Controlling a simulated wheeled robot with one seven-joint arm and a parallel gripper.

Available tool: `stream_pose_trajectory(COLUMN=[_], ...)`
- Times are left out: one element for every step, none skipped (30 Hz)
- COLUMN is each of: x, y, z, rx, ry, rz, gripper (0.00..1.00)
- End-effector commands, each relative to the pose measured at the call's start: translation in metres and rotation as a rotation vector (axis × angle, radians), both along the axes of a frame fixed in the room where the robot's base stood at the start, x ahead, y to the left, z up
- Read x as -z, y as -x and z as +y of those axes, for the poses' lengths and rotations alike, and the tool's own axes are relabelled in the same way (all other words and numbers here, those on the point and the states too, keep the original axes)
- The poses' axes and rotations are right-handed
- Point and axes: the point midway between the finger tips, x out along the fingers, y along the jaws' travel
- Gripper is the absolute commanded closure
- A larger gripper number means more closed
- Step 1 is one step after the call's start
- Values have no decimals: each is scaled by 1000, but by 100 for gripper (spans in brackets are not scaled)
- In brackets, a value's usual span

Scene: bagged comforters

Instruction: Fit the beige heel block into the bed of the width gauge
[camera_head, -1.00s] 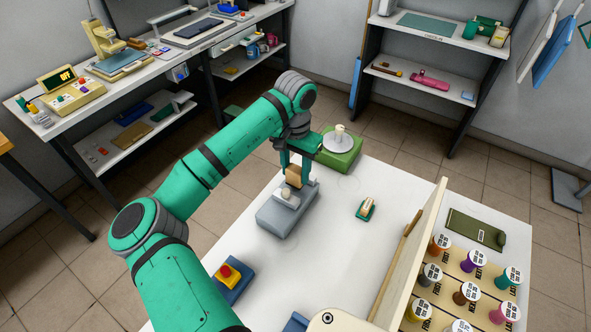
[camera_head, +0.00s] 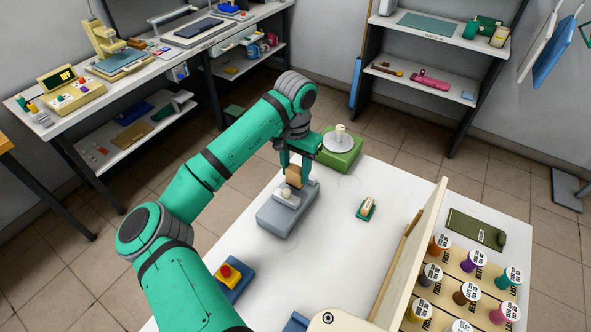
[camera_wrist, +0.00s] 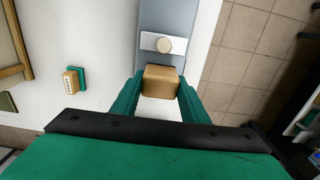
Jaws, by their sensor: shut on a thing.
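The beige heel block (camera_head: 294,175) is between the fingers of my gripper (camera_head: 294,168), which is shut on it. In the wrist view the block (camera_wrist: 160,81) shows between the green fingertips of my gripper (camera_wrist: 160,92). The width gauge (camera_head: 283,219) is a grey block on the white table with a pale slide and round knob. It also shows in the wrist view (camera_wrist: 181,15), just beyond the heel block. The block is at the gauge's far end; the bed under it is hidden, so I cannot tell whether it is seated.
A green box with a round grey plate (camera_head: 341,155) stands behind the gauge. A small green-based piece (camera_head: 366,209) lies to the right. A blue box with a red button (camera_head: 231,276) is at front left. An upright board (camera_head: 410,255) borders the thread spools.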

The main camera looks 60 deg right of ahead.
Motion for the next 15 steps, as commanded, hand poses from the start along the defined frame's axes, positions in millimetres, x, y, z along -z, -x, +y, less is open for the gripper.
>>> stream_pose_trajectory(x=[1,1,2,2,2,3,3,4,4,5,5,6,6,6,7], y=[0,0,0,0,0,0,0,0,-1,-1,-1,-1,-1,-1,-1], z=[0,0,0,0,0,0,0,0,0,1,1,1,1,1,1], rx=[0,0,0,0,0,0,0,0,-1,-2,-2,-2,-2,-2,-2], ry=[0,0,0,0,0,0,0,0,0,0,0,0,0,0,0], rz=[0,0,0,1,1,1,1,0,0,0,0,0,0,0,0], gripper=[83,83,83,83,83,83,83,83,83,83,83,83,83,83,83])
